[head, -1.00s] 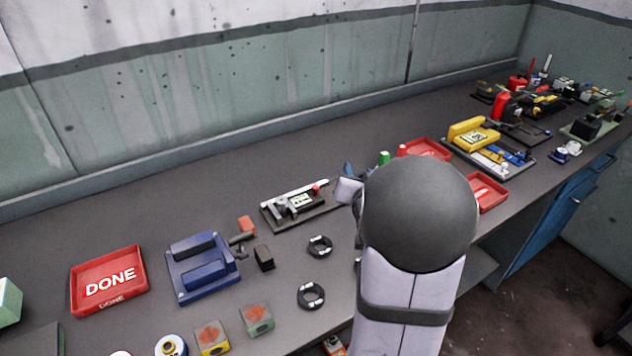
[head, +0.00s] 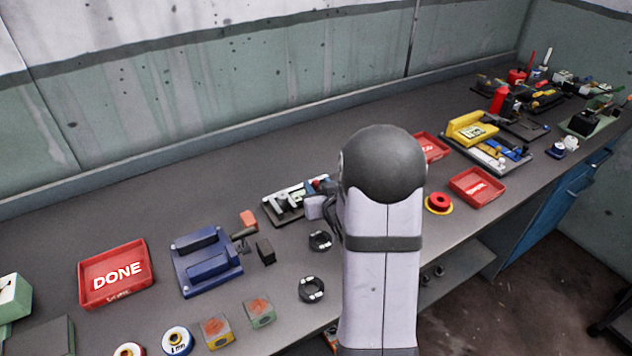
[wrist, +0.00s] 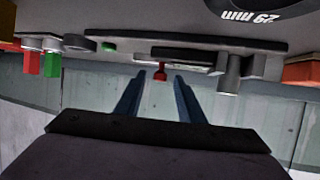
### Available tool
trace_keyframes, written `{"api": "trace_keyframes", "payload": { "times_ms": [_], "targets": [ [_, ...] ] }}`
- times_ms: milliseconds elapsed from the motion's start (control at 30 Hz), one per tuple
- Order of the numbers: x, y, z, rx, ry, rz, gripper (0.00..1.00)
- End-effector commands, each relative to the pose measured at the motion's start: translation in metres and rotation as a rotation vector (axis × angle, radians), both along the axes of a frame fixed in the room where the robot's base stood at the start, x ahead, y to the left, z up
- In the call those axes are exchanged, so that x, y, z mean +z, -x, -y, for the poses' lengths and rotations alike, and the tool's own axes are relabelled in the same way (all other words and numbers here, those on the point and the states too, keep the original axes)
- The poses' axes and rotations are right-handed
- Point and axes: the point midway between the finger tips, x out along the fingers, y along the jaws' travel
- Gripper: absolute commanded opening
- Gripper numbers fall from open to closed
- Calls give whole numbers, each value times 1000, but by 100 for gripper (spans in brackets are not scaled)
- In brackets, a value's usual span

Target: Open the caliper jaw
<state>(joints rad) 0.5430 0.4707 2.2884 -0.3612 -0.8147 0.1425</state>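The caliper (head: 284,207) lies on the bench left of my arm, a grey slide and jaws on a dark base. In the wrist view its base (wrist: 200,43) runs upside down across the top, with grey jaw posts (wrist: 229,75) at right and a red knob (wrist: 160,76). My gripper (wrist: 160,76) is open, its two blue fingers apart. The red knob shows in the gap between the fingertips; I cannot tell whether it is between them or just beyond.
Two black rings (head: 320,241) (head: 312,289) lie in front of the caliper. A red DONE tray (head: 114,272) is further left. The bench behind the caliper is clear.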

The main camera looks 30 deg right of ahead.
Motion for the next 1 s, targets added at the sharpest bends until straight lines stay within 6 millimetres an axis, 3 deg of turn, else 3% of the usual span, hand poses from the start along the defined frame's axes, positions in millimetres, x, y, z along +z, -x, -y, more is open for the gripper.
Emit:
{"api": "trace_keyframes", "payload": {
  "times_ms": [300,667,800,1000],
  "targets": [
    [-10,-23,6,1,-1,-1,35],
    [-11,-25,7,0,-1,-1,35],
    [-11,-25,7,0,-1,0,2],
    [-11,-25,9,-1,-1,0,0]
  ]
}}
